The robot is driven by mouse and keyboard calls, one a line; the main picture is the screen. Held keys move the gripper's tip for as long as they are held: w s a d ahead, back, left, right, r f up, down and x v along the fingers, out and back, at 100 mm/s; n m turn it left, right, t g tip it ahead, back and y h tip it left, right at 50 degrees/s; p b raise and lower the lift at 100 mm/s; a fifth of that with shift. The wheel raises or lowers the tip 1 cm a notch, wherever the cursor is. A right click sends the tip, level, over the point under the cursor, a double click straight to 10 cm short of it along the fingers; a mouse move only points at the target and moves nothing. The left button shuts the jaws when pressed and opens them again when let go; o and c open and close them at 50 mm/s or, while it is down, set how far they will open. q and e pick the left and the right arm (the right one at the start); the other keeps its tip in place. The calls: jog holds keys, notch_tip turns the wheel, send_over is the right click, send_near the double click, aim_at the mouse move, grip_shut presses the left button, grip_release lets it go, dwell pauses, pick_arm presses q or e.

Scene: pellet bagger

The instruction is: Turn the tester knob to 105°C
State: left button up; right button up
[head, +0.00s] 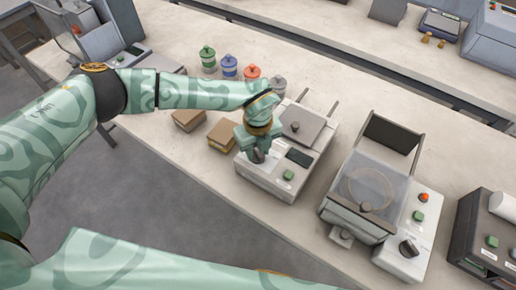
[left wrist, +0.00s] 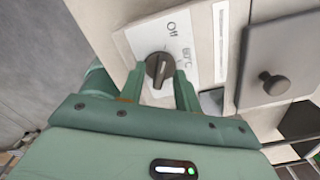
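The tester (head: 268,178) is a pale box on the bench with a dark display, a green button and a grey lid plate. Its dark round knob (left wrist: 159,70) has a light pointer line, near upright in the left wrist view. The panel beside it reads "Off" and a temperature label too small to read surely. My left gripper (head: 257,151) is over the tester's near left corner. In the left wrist view its fingers (left wrist: 160,84) stand on both sides of the knob; whether they press on it I cannot tell. My right gripper is out of view.
A second machine (head: 398,262) with a clear cover and a dark knob stands to the right. Small brown boxes (head: 222,134) and lidded jars, green (head: 208,60), blue (head: 229,68) and red (head: 252,77), sit left of and behind the tester. A dark box (head: 487,240) is at the far right.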

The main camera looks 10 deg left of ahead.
pick_arm(q)
grip_shut()
jog(key=shift+m, duration=0.3)
jog(key=m+p, duration=0.1)
jog(key=m, duration=0.3)
jog(key=shift+r, duration=0.1)
jog(key=m, duration=0.6)
jog(key=shift+m+p, duration=0.35)
jog(key=shift+m, duration=0.05)
jog(key=m, duration=0.6)
jog(key=shift+w, duration=0.1)
jog(key=m, duration=0.6)
jog(key=shift+m+b, duration=0.3)
jog(key=shift+b, duration=0.1)
